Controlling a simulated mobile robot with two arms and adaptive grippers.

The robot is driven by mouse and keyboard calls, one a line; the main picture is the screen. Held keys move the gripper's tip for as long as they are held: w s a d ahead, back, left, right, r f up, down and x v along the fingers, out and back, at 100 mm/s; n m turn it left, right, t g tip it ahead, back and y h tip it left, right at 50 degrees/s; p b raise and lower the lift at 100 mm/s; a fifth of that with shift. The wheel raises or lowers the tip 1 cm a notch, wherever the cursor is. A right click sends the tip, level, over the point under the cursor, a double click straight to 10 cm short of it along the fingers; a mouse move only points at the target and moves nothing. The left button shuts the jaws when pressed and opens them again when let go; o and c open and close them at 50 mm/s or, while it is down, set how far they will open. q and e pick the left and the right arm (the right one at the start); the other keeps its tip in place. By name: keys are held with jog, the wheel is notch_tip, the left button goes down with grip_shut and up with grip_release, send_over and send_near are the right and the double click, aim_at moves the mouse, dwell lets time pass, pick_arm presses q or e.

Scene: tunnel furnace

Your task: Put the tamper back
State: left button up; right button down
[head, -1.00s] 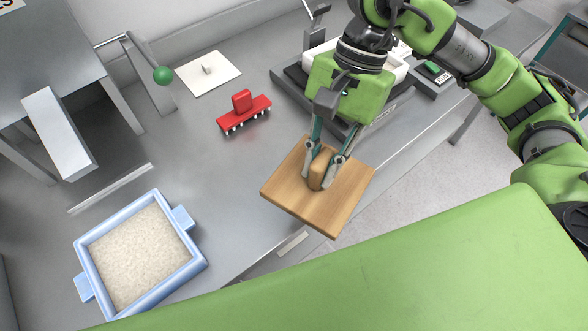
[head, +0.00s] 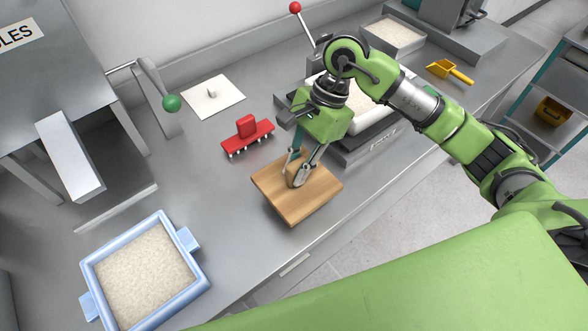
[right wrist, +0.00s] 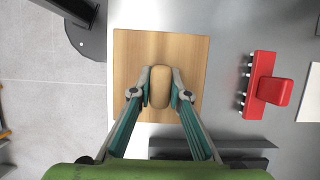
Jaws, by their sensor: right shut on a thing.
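The tamper is a square wooden board (head: 325,189) with a rounded wooden handle (head: 291,175) on top. My right gripper (head: 298,177) is shut on this handle, one finger on each side. The right wrist view shows the same grip (right wrist: 160,88) from above, with the handle (right wrist: 160,72) between the fingertips and the flat board (right wrist: 190,55) below. The board looks level, over the steel counter near its front edge. I cannot tell whether its underside touches the counter. My left gripper is not in view.
A red pronged tool (head: 247,138) lies just left of the tamper. A white plate (head: 214,98) lies behind it, and a blue tray of pale grains (head: 97,266) is at front left. A scale-like machine (head: 355,145) stands behind right. Bare counter (head: 215,200) lies between tamper and tray.

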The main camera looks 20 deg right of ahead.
aim_at(294, 176)
jog(key=shift+w+f, duration=0.85)
jog(key=shift+f, duration=0.1)
notch_tip(294, 176, down, 3)
jog(key=shift+r+p, duration=0.1)
jog(key=shift+p, duration=1.05)
jog(key=shift+f, duration=0.2)
jog(key=shift+f, duration=0.1)
jog(key=shift+f+b, duration=0.15)
jog(key=shift+b, duration=0.2)
jog(key=c, duration=1.9)
grip_release()
